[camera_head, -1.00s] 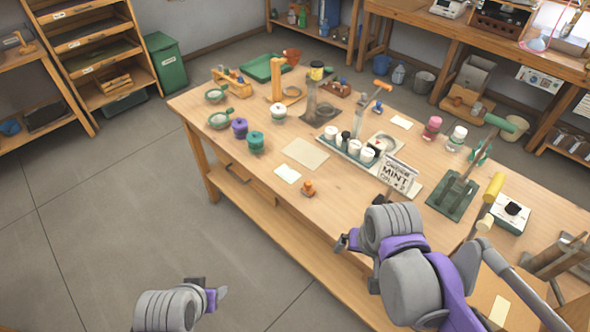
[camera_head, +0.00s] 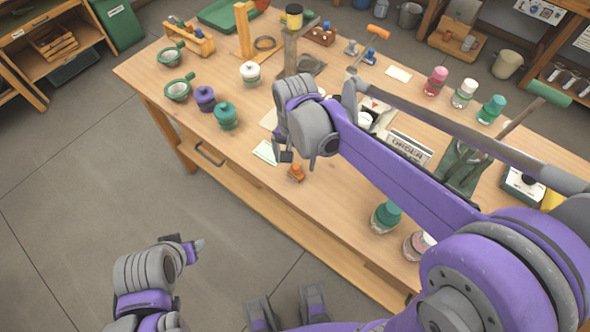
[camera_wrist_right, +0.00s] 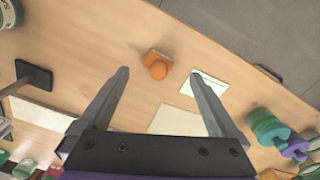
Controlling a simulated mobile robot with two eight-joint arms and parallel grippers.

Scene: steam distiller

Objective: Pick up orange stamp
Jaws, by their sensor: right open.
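The small orange stamp (camera_head: 296,173) stands on the wooden table near its front edge, beside a pale paper card (camera_head: 266,152). In the right wrist view the orange stamp (camera_wrist_right: 157,65) shows ahead of the fingertips, between their lines, with the card (camera_wrist_right: 209,88) to its right. My right gripper (camera_head: 298,150) is over the table just above and behind the stamp in the head view; in the wrist view its two fingers (camera_wrist_right: 158,74) are spread and empty. My left gripper (camera_head: 196,246) is off the table at lower left; its jaw opening is unclear.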

